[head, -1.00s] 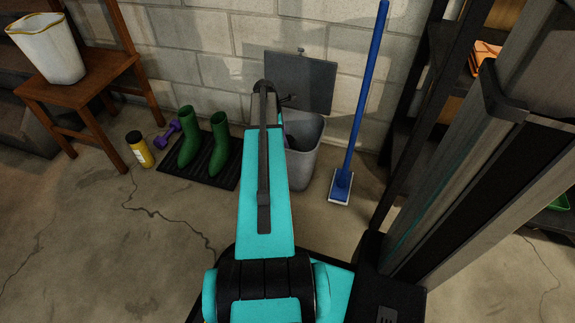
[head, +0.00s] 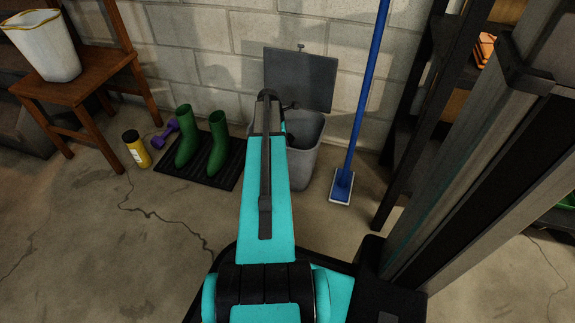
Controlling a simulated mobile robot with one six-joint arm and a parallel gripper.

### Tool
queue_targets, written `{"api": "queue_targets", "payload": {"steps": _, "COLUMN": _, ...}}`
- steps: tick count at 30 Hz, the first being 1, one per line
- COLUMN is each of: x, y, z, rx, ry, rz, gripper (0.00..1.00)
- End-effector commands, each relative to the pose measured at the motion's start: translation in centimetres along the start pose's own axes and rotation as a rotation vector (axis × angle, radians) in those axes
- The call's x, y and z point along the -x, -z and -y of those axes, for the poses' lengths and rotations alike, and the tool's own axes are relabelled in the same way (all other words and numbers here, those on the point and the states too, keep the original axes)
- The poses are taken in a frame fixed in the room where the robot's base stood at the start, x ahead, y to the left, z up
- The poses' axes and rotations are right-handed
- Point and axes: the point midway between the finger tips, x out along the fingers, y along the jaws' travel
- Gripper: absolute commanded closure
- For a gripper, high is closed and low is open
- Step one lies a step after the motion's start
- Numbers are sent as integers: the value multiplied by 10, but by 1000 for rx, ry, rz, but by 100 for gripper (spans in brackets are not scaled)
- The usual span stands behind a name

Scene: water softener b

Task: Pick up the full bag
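A white, open-topped container with a yellow rim (head: 43,48) stands upright on the wooden chair at the upper left; it may be the bag, but I cannot tell what is inside it. No other bag is plain to see. My turquoise arm reaches away from me up the middle of the view, over the front left of a grey bin. My gripper is hidden behind the arm's far end, so I cannot see its fingers or whether it holds anything.
The grey bin (head: 303,160), with its lid (head: 300,78) raised, stands against the block wall. A blue mop (head: 355,120) leans to its right. Green boots (head: 188,140) on a black mat (head: 222,172), a purple dumbbell (head: 166,133) and a yellow bottle (head: 137,150) stand left. Shelving is at right.

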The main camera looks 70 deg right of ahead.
Motion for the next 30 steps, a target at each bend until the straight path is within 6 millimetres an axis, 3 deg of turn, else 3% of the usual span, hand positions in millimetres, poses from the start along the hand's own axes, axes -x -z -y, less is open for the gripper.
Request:
{"api": "queue_targets", "payload": {"steps": 10, "x": 0, "y": 1, "z": 0, "rx": 1, "ry": 0, "rz": 0, "gripper": 57}}
{"api": "queue_targets", "payload": {"steps": 18, "x": 0, "y": 1, "z": 0, "rx": 1, "ry": 0, "rz": 0, "gripper": 100}}
{"api": "queue_targets", "payload": {"steps": 30, "x": 0, "y": 2, "z": 0, "rx": 2, "ry": 0, "rz": -1, "gripper": 100}}
